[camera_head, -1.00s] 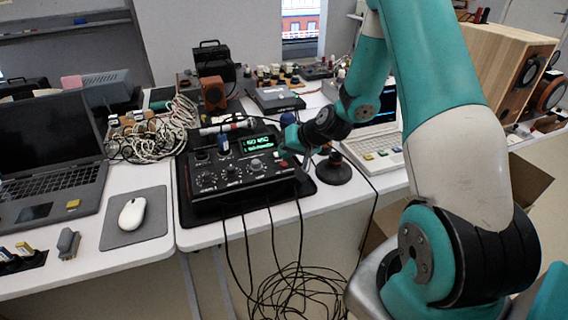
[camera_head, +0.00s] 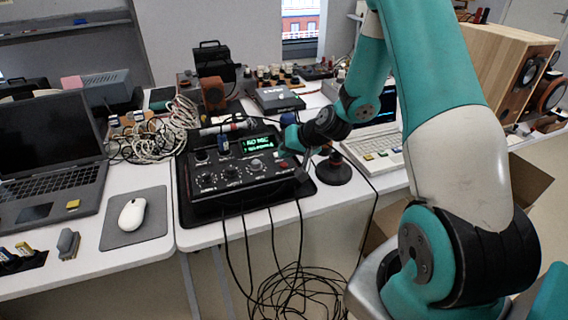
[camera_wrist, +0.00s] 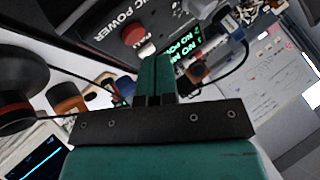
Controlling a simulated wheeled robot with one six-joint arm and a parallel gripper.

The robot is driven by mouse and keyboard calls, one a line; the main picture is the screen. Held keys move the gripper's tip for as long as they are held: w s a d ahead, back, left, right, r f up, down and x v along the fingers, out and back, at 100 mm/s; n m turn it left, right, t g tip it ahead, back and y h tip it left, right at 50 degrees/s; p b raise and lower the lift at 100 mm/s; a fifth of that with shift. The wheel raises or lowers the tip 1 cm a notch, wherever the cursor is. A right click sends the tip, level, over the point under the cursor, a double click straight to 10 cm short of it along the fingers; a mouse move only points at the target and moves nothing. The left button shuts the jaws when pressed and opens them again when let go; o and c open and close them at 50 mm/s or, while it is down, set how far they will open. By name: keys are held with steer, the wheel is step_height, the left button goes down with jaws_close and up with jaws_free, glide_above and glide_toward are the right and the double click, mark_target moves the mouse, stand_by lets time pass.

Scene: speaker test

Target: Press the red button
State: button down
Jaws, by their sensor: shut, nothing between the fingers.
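The red button (camera_head: 283,164) is at the right end of the black control box's front panel. It shows as a round red cap in the wrist view (camera_wrist: 131,34), beside white lettering that reads "POWER". The black control box (camera_head: 222,198) has several knobs and a lit green display (camera_head: 257,144), and stands on the desk. My gripper (camera_head: 285,152) is at the box's right side, just above and close to the button. Its fingers (camera_wrist: 155,60) are together and empty in the wrist view, with the button just beyond their tips. I cannot tell whether they touch it.
A dark round stand (camera_head: 333,170) is close to the right of the box. Black wires hang from the box's front.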

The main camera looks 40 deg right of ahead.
mark_target(286, 163)
steer(key=shift+f, duration=0.15)
stand_by(0.3)
steer(key=shift+f+b, duration=0.3)
steer(key=shift+b, duration=0.15)
steer(key=shift+f+b, duration=0.45)
steer(key=shift+f, duration=0.05)
stand_by(0.4)
steer(key=shift+r, duration=0.1)
steer(key=shift+r+p, duration=0.75)
steer(key=shift+r, duration=0.15)
step_height(286, 163, up, 6)
steer(key=p, duration=0.4)
